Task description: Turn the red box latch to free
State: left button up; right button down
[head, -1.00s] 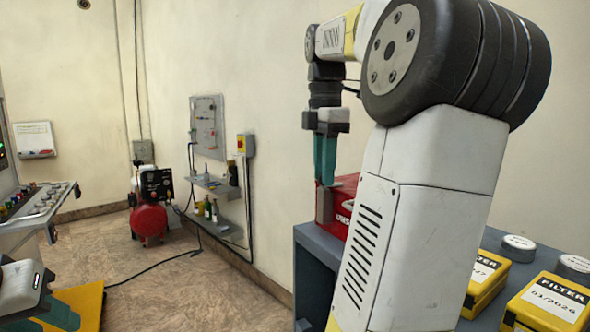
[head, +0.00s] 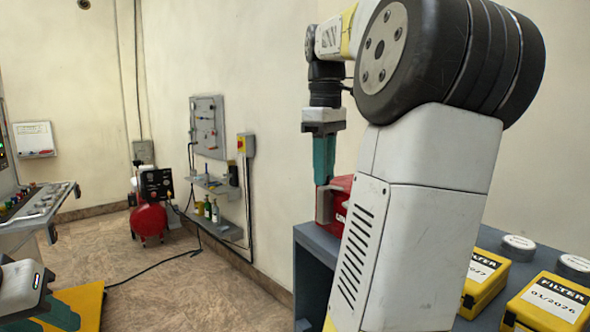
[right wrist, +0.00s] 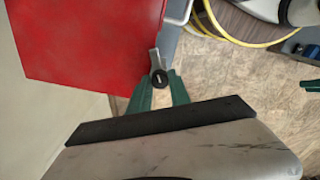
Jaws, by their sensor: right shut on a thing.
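The red box (head: 340,196) stands on a grey-blue cabinet top in the head view, partly hidden behind my right arm. It fills the upper left of the right wrist view (right wrist: 85,40). Its latch (right wrist: 156,62) is a small grey lever with a dark round pivot at the box's edge. My right gripper (head: 323,183) points down at the box's near left side. In the right wrist view its green fingers (right wrist: 159,88) are closed around the latch's pivot end. The latch's exact angle is hard to read.
Yellow filter boxes (head: 548,303) and round-lidded containers (head: 518,243) sit on the cabinet top (head: 318,245) at right. A wall stands close behind the red box. A red compressor (head: 149,218) and wall shelf (head: 214,188) are farther left. The floor between is mostly clear.

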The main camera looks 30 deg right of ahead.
jog(key=m, duration=0.5)
dwell(0.6)
jog(key=c, duration=1.2)
grip_release()
jog(key=shift+r, duration=3.95)
